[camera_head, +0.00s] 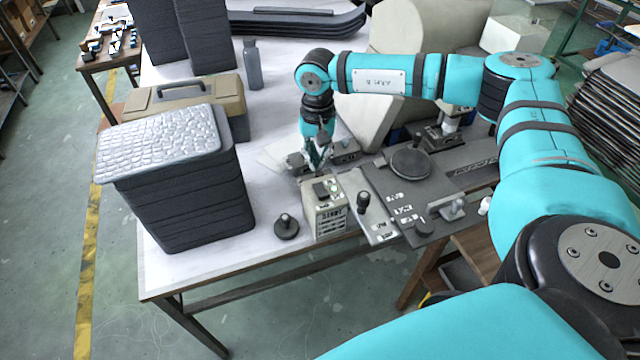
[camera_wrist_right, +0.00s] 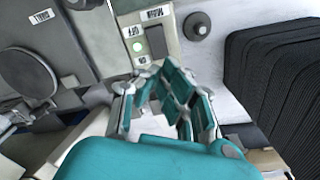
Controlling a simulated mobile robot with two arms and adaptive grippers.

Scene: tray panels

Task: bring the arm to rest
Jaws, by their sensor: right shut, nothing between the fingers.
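My right arm reaches in from the right in the head view, and its right gripper (camera_head: 316,160) points down above the white table, just behind a small control box (camera_head: 325,212). The right gripper (camera_wrist_right: 172,80) is shut and empty, and its fingers also show in the wrist view. The control box shows there beyond the fingertips, with a green light and a dark switch (camera_wrist_right: 156,41). I cannot tell whether the fingers touch the box. My left gripper is out of view.
A tall stack of dark panels (camera_head: 190,205) with a pale bumpy top stands at the left on the table. A black knob (camera_head: 286,227), a tan toolbox (camera_head: 195,97), a grey bottle (camera_head: 252,64) and a machine plate with a round disc (camera_head: 411,164) are near.

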